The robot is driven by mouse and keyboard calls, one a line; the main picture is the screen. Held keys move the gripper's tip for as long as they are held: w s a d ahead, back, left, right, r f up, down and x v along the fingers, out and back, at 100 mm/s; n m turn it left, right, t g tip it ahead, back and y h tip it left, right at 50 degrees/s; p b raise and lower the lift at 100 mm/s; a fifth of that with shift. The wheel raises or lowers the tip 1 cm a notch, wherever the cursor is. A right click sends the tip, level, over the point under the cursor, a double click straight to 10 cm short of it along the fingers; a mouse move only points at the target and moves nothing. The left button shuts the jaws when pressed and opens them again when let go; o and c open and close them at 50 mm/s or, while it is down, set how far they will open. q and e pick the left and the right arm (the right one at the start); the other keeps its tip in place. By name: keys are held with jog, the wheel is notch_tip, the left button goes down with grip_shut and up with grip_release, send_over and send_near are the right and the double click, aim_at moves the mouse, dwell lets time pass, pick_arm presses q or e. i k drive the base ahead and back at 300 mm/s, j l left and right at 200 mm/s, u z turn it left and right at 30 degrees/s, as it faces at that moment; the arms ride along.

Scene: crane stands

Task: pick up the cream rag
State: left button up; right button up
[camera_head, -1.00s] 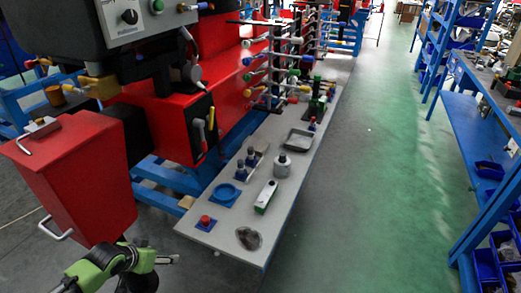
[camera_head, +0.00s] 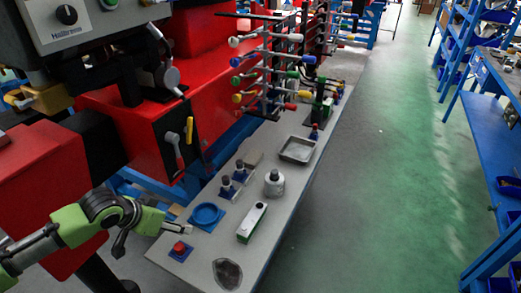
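I cannot clearly make out a cream rag. A small tan patch (camera_head: 176,209) shows at the bench's left edge, partly behind my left gripper; what it is cannot be told. A dark brown-grey crumpled piece (camera_head: 228,272), perhaps cloth, lies flat at the bench's near end. My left gripper (camera_head: 154,240) comes in from the left, green and black, with its fingers spread and nothing between them. One finger points right over the bench's near left edge, close to the red button. My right gripper is out of view.
The grey bench (camera_head: 218,247) carries a red button on a blue base (camera_head: 180,250), a blue round dish (camera_head: 207,215), a white-green block (camera_head: 252,222), a metal weight (camera_head: 274,184) and a tray (camera_head: 298,149). Racks of coloured handles stand behind. The green floor at right is clear.

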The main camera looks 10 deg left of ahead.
aim_at(252, 161)
jog(key=i+l, duration=0.2)
jog(key=i, duration=0.2)
jog(key=i+l, duration=0.25)
jog(key=i, duration=0.2)
jog(key=i+l, duration=0.2)
jog(key=i, duration=0.2)
